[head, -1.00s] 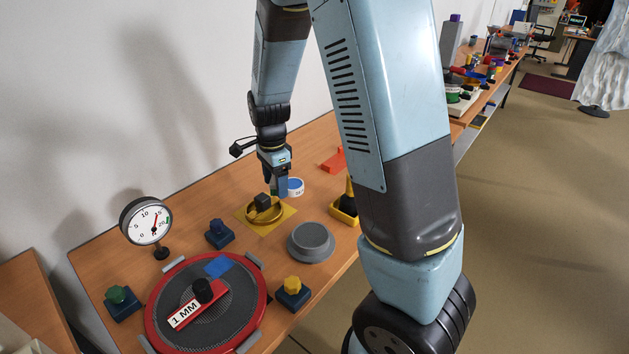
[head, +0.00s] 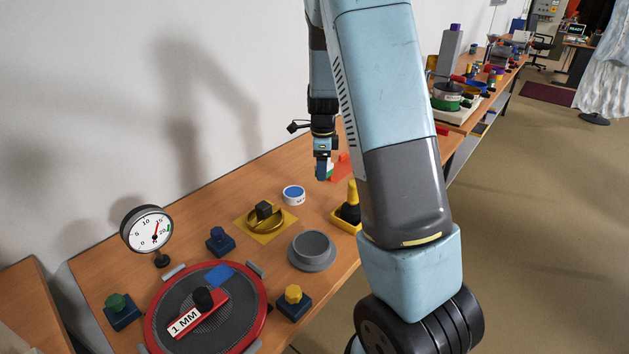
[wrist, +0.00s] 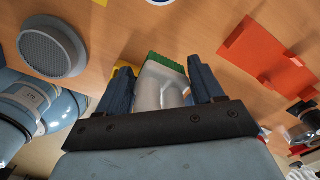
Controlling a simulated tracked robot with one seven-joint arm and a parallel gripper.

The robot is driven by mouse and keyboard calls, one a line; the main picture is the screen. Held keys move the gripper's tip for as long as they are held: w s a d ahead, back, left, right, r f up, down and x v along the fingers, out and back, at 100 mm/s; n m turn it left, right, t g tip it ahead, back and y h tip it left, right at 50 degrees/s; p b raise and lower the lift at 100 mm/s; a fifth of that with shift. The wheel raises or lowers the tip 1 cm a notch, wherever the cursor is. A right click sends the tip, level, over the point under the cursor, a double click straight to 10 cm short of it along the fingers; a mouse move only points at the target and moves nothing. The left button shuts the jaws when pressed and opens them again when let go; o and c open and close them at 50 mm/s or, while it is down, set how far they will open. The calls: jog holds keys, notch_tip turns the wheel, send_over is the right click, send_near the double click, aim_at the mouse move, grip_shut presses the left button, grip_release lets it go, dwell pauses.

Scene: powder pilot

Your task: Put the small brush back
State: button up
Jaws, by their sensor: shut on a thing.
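My gripper (head: 322,174) is shut on the small brush, above the back part of the table. In the wrist view the small brush (wrist: 163,78) has a pale grey body and a green bristle end, and sits between the two dark blue fingers of my gripper (wrist: 162,88). The green end points away from the wrist. A flat orange-red holder-like piece (wrist: 268,55) lies on the table to the right of the brush in the wrist view. In the head view this piece (head: 343,160) is partly hidden behind my gripper and arm. The brush appears apart from it.
A grey round bowl (head: 312,249), a yellow tray (head: 343,222) with a black and yellow piece, a brass dish (head: 265,219) and a white-blue round tub (head: 293,195) stand nearby. A red-rimmed sieve (head: 262,318) and a dial gauge (head: 147,229) are in front. The wall is left.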

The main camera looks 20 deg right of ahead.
send_over(314, 187)
jog(key=f, duration=0.6)
jog(key=shift+s+d+f, duration=0.1)
jog(key=shift+s+f, duration=0.2)
jog(key=shift+s, duration=0.1)
jog(key=shift+w+f, duration=0.4)
jog(key=shift+f, duration=0.1)
notch_tip(314, 187, down, 3)
jog(key=shift+f, duration=0.15)
jog(key=o, duration=1.6)
